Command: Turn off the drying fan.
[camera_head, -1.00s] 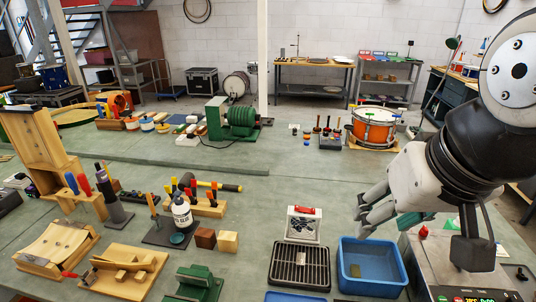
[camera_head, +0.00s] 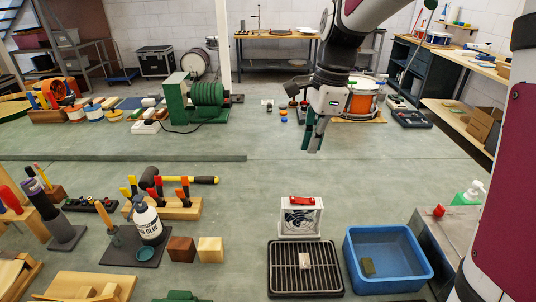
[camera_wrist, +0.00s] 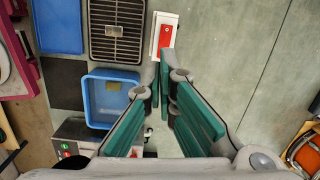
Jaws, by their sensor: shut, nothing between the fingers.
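The drying fan (camera_head: 300,220) is a small white box with a dark grille on its front. It stands upright at the back edge of a black drying rack. A red switch (camera_head: 301,201) lies on its top; which way it is tipped is too small to tell. In the wrist view the fan (camera_wrist: 155,48) shows from above, with the red switch (camera_wrist: 165,37) just beyond my fingertips. My gripper (camera_head: 312,143) is shut and empty, with green finger pads (camera_wrist: 166,80). It hangs above and behind the fan, apart from it.
The black rack (camera_head: 280,274) holds a small pale block (camera_head: 305,260). A blue tub (camera_head: 408,281) with a brownish block stands to its right. A glue bottle (camera_head: 147,222) and wooden tool blocks are at left. The drum (camera_head: 361,105) is farther back. Bench around the fan's left and back is clear.

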